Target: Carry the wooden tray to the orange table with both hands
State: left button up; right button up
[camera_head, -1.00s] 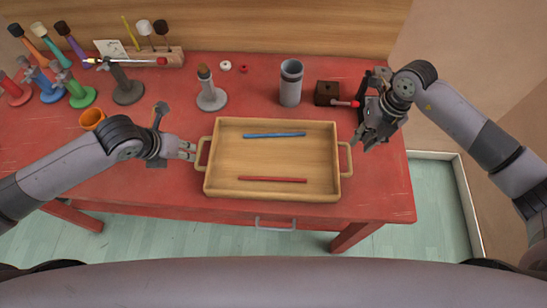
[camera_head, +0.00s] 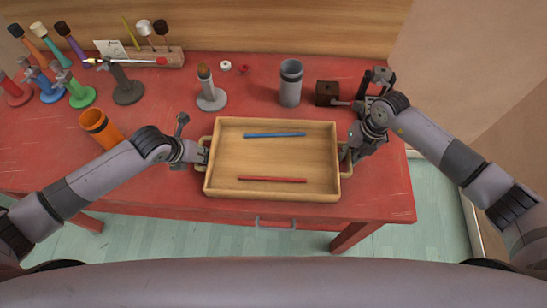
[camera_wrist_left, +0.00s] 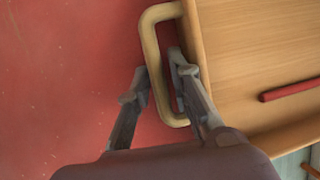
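The wooden tray (camera_head: 272,196) lies on the red table with a blue stick (camera_head: 274,135) and a red stick (camera_head: 272,180) inside. My left gripper (camera_head: 203,152) is at the tray's left handle. In the left wrist view, its fingers (camera_wrist_left: 158,82) stand apart on either side of the handle bar (camera_wrist_left: 152,50), one inside the loop and one outside. My right gripper (camera_head: 347,155) is at the tray's right handle (camera_head: 348,172) and partly hides it. Its fingertips are too hidden to tell their opening. No orange table is in view.
The red table (camera_head: 160,195) has an orange cup (camera_head: 101,127) behind my left arm. Behind the tray stand a grey holder (camera_head: 211,97), a grey cylinder (camera_head: 290,85) and a brown block (camera_head: 327,93). Several coloured stands fill the left back. Green floor shows in front.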

pick_arm(q)
grip_shut()
pick_arm(e)
grip_shut()
jog(key=shift+r, duration=0.1)
